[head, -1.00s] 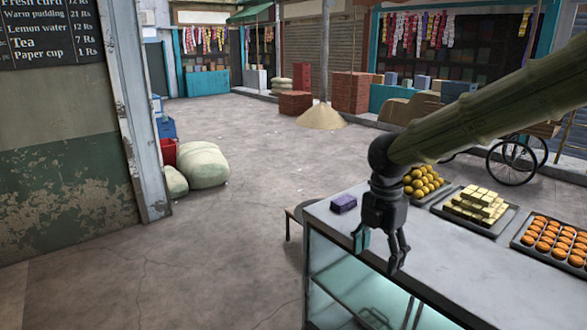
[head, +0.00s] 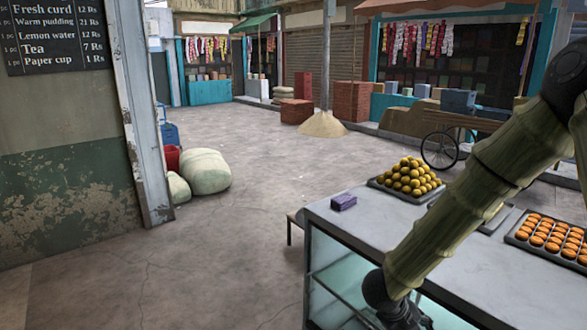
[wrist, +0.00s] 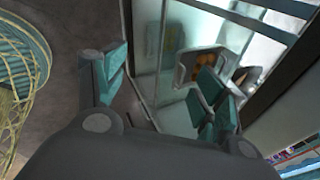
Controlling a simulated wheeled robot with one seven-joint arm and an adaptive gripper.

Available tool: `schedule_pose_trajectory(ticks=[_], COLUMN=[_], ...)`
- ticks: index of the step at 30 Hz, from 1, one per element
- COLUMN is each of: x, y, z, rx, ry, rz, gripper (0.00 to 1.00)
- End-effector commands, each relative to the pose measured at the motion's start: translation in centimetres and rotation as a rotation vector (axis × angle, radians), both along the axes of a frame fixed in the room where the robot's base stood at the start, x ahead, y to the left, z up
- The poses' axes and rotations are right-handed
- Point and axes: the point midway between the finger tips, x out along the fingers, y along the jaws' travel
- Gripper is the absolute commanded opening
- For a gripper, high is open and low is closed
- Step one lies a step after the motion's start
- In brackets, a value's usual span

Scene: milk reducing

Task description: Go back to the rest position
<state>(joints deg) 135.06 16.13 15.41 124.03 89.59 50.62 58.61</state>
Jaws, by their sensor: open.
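My gripper is low in front of the glass display counter (head: 350,235). In the head view only its dark upper part shows at the bottom edge, below my arm, and its fingers are out of the picture. In the wrist view my gripper (wrist: 160,85) is open, with teal pads on both fingers and nothing between them. The counter's glass front and a metal frame show behind the fingers there.
On the counter are a tray of yellow balls (head: 407,180) and a tray of orange sweets (head: 550,238); my arm partly hides another tray between them. White sacks (head: 203,172) lie by the wall. A round wire basket-like thing (wrist: 22,75) shows in the wrist view.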

Motion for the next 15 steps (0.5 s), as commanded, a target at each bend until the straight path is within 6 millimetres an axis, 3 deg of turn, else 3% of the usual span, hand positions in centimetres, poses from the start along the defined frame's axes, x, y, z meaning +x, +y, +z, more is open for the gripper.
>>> schedule_pose_trajectory(ticks=[1,8,15], x=[-0.6,-3.1,-8.8], y=[-0.2,-0.6,0.5], z=[-2.4,-10.7,-18.2], rx=[-0.03,-0.136,-0.187], ry=[0.046,0.245,0.45], rz=[0.105,0.614,1.161], gripper=[0.71,0.71,0.71])
